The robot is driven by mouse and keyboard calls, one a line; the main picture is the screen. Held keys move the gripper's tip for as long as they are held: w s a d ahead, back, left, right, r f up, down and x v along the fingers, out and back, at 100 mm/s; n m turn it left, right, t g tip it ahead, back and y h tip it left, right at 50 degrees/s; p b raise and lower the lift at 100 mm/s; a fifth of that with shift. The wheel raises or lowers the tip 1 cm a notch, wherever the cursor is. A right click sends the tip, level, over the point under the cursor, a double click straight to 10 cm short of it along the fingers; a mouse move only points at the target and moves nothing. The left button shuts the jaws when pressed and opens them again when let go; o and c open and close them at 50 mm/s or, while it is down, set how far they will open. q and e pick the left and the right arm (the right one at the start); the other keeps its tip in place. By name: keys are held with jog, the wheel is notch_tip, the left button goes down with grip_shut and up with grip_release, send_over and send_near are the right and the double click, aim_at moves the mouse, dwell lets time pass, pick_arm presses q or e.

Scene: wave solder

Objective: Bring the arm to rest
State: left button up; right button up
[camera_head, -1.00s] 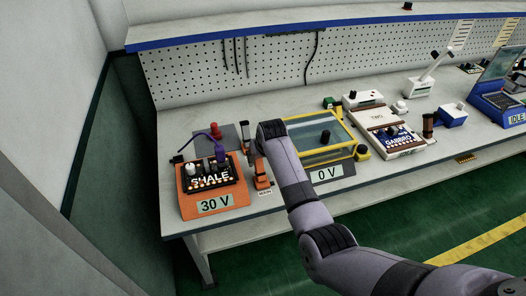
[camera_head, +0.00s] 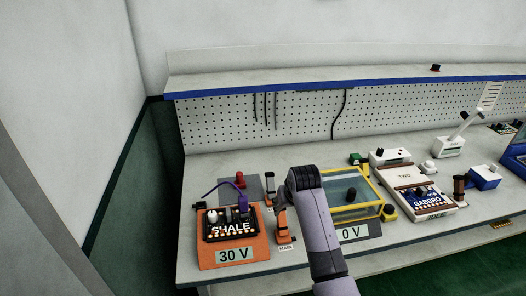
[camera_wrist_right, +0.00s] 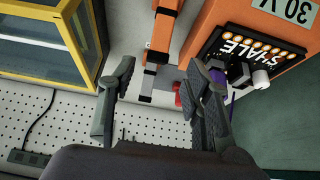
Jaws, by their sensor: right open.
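My right arm (camera_head: 318,235) reaches up from the bottom over the bench, its wrist bent downward. My right gripper (camera_wrist_right: 162,66) shows in the right wrist view, with its two fingers apart and nothing held between them. The orange stand (camera_head: 284,237) lies past the fingertips and also shows in the right wrist view (camera_wrist_right: 167,25); I cannot tell the exact gap. In the head view the gripper is mostly hidden by the wrist. My left gripper is in neither view.
The orange SHALE unit (camera_head: 235,255), reading 30 V, stands left of the arm with a purple lead. The yellow-framed clear box (camera_head: 368,212) and its 0 V display (camera_head: 356,232) are just right. The GARBRO unit (camera_head: 425,198) is farther right. A pegboard (camera_head: 230,128) rises behind.

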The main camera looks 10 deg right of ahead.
jog(key=s+d+f+g, duration=0.15)
jog(key=s+f, duration=0.35)
jog(key=s, duration=0.5)
jog(key=s+d+f, duration=0.3)
jog(key=s+f, duration=0.1)
jog(key=s, duration=0.7)
jog(key=s+a+r+n, duration=0.1)
jog(key=s+r+n, duration=0.1)
jog(key=s, duration=1.7)
notch_tip(320, 180, down, 28)
jog(key=s+g+b, duration=0.1)
jog(key=g+b, duration=0.1)
jog(key=s+d+f+g+b, duration=0.1)
jog(key=s+d+f, duration=0.2)
jog(key=s+f, duration=1.4)
jog(key=shift+f+b, duration=0.35)
